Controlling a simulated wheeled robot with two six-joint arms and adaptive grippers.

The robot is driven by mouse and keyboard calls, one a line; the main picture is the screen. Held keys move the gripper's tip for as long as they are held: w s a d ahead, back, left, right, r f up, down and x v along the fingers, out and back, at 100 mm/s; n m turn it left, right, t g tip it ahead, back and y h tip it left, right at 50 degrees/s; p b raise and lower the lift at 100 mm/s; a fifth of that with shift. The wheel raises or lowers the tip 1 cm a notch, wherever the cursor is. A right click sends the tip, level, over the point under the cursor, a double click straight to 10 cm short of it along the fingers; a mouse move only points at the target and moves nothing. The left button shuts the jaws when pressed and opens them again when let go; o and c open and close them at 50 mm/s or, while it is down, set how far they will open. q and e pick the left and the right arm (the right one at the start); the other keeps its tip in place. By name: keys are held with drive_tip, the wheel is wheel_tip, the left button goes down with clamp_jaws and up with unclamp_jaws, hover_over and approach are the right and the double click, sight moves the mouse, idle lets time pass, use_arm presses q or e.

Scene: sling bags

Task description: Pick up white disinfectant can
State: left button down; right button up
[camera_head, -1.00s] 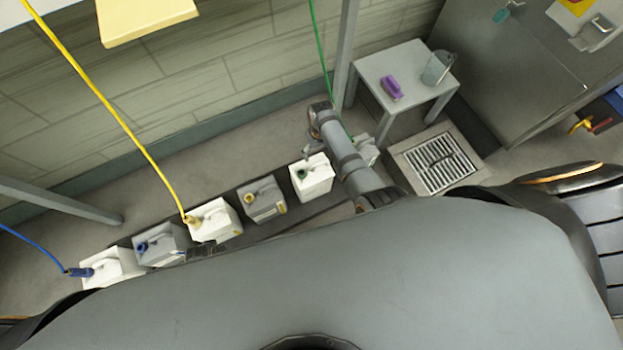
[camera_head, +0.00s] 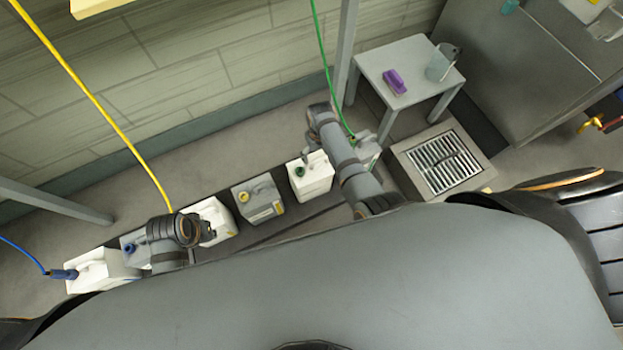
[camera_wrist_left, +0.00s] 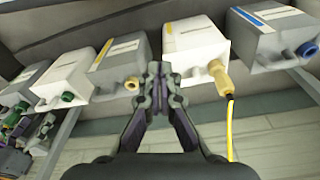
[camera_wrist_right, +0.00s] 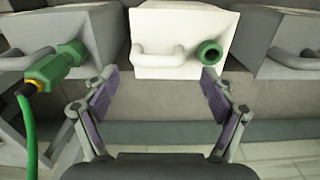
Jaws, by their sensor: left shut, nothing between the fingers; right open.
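A white can with a green cap stands in the row on the floor in the head view (camera_head: 311,180). In the right wrist view the white can (camera_wrist_right: 175,35) is straight ahead, its handle and green cap facing me. My right gripper (camera_wrist_right: 160,80) is open and empty, its fingers spread before the can's face, with no clear contact. A white can with a yellow hose (camera_wrist_left: 195,42) is ahead in the left wrist view. My left gripper (camera_wrist_left: 161,70) is shut and empty, beside that can and a grey one. In the head view my left arm partly hides the row.
Grey cans (camera_head: 258,200) alternate with white ones. A white can with a blue hose (camera_head: 98,270) stands at the left end; a grey can with a green hose (camera_wrist_right: 40,25) is right of the green-capped one. A small table (camera_head: 408,75) and floor drain (camera_head: 442,162) lie right.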

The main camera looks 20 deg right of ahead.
sight(320, 159)
drive_tip(key=shift+f+b, duration=0.45)
drive_tip(key=shift+f, duration=0.2)
drive_tip(key=f+b, duration=0.1)
drive_tip(key=b, duration=0.1)
drive_tip(key=f+b, duration=0.2)
drive_tip(key=shift+s+d, duration=0.1)
drive_tip(key=shift+d, duration=0.1)
drive_tip(key=shift+b, duration=0.3)
use_arm(q)
drive_tip(key=d+f+t, duration=0.2)
drive_tip(key=d+f+t+h, duration=0.1)
drive_tip(key=f, duration=0.1)
drive_tip(key=shift+w+d, duration=0.4)
drive_tip(key=shift+f, duration=0.1)
use_arm(e)
clamp_jaws()
